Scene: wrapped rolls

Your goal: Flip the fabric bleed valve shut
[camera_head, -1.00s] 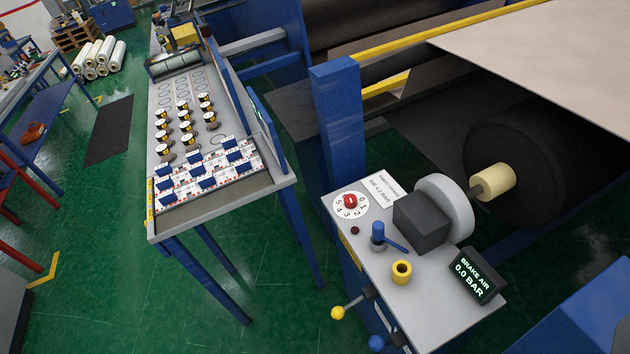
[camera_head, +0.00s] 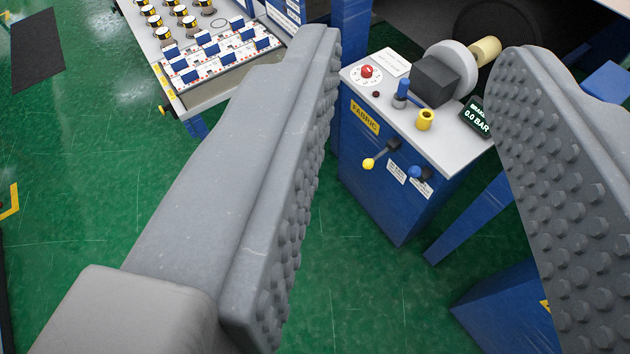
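A blue cabinet (camera_head: 378,181) with a yellow FABRIC label (camera_head: 365,117) stands beyond my gripper (camera_head: 420,48), which is open and empty. Its wide-apart grey studded fingers frame the cabinet. On its front, a yellow-ball lever (camera_head: 369,163) points down-left, and a blue-ball lever (camera_head: 415,172) sits to its right. On top are a blue valve with a blue lever (camera_head: 401,95), a yellow cup-like fitting (camera_head: 425,119) and a red dial knob (camera_head: 367,71). The readout (camera_head: 477,115) shows 0.0. Small labels by the front levers are unreadable, so I cannot tell which is the bleed valve.
A table (camera_head: 186,107) with spools and blue-topped parts stands at the upper left. A dark roll and a grey disc (camera_head: 449,62) are behind the cabinet top. Blue frame parts (camera_head: 508,301) are at the lower right. Green floor before the cabinet is clear.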

